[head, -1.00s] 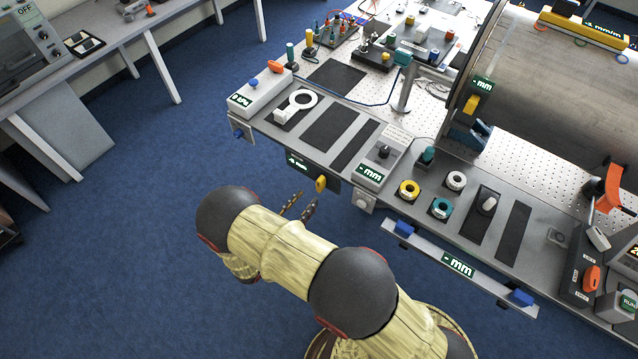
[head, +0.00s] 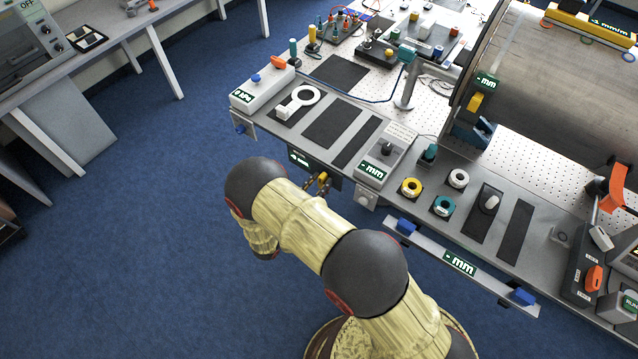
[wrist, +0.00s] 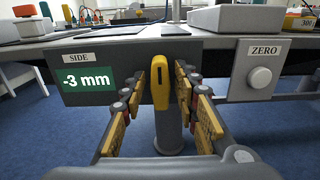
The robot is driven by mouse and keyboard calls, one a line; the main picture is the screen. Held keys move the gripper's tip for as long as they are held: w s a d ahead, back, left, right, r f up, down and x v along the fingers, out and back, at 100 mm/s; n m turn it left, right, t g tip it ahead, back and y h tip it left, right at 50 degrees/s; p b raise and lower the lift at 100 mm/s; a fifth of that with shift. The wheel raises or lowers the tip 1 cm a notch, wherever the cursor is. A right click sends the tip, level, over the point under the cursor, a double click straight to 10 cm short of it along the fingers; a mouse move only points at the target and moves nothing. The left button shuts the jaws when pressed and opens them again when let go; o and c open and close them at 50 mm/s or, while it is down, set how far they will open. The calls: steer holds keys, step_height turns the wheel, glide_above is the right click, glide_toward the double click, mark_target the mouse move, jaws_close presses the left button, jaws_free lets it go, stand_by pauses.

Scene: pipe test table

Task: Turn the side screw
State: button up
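The side screw is a yellow knob (wrist: 160,82) on the front of a dark panel (wrist: 110,62) labelled SIDE, with a green display (wrist: 85,81) reading -3 mm. In the wrist view the knob stands upright between the fingers of my gripper (wrist: 166,100). One finger is on each side, with a small gap seeming to show on both sides, so the gripper looks open around the knob. In the head view my gripper (head: 318,184) is at the panel under the table's front edge, and the knob is mostly hidden by the fingers.
A ZERO button (wrist: 260,77) sits on a grey plate to the right of the panel. A rail with blue ends (head: 450,258) runs along the table front farther right. The table edge overhangs the panel. The blue floor (head: 160,260) to the left is clear.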

steer(key=c, duration=0.6)
jaws_close()
steer(key=shift+n, duration=0.3)
steer(key=n, duration=0.5)
steer(key=shift+w+a, duration=0.1)
steer(key=shift+a, duration=0.05)
steer(key=n, duration=0.5)
steer(key=shift+w+a+f+n+p, duration=0.1)
steer(key=shift+f+n+p, duration=0.05)
steer(key=shift+n+p, duration=0.25)
steer(key=n, duration=0.6)
steer(key=shift+f+p, duration=0.15)
steer(key=shift+p, duration=0.2)
steer(key=n, duration=0.6)
steer(key=shift+f+p, duration=0.25)
steer(key=shift+p, duration=0.05)
steer(key=shift+n, duration=0.3)
